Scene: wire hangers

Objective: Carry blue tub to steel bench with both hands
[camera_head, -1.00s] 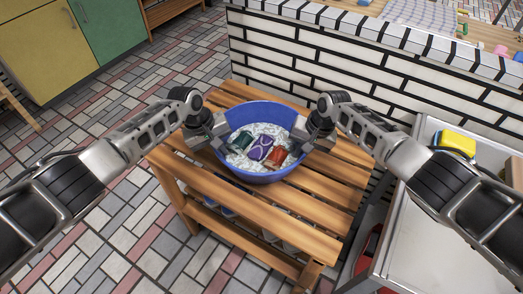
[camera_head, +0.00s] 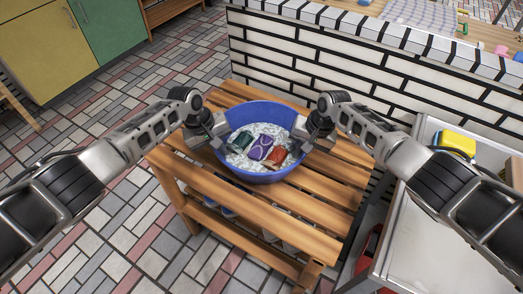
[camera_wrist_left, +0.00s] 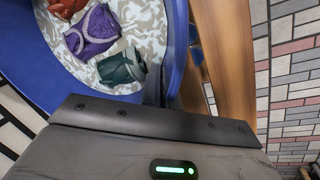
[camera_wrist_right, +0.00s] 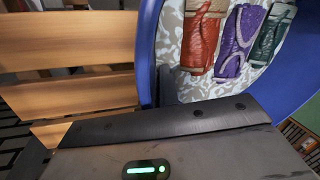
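The blue tub (camera_head: 264,111) stands on a slatted wooden table, holding whitish, foamy-looking contents and green, purple and red cloth-like items. My left gripper (camera_head: 217,133) is at the tub's left rim, and my right gripper (camera_head: 306,135) is at its right rim. In the left wrist view the tub wall (camera_wrist_left: 176,45) runs down to the gripper, with a dark finger close against it. The right wrist view shows the same at the opposite wall (camera_wrist_right: 148,45). Both look closed on the rim; the fingertips are mostly hidden. A grey metal bench (camera_head: 425,245) stands at the right.
The wooden table (camera_head: 240,205) has bare slats in front of the tub. A yellow block (camera_head: 458,142) sits on the far part of the metal bench. A white brick wall (camera_head: 320,62) rises behind the table. Tiled floor (camera_head: 125,215) is open at the left.

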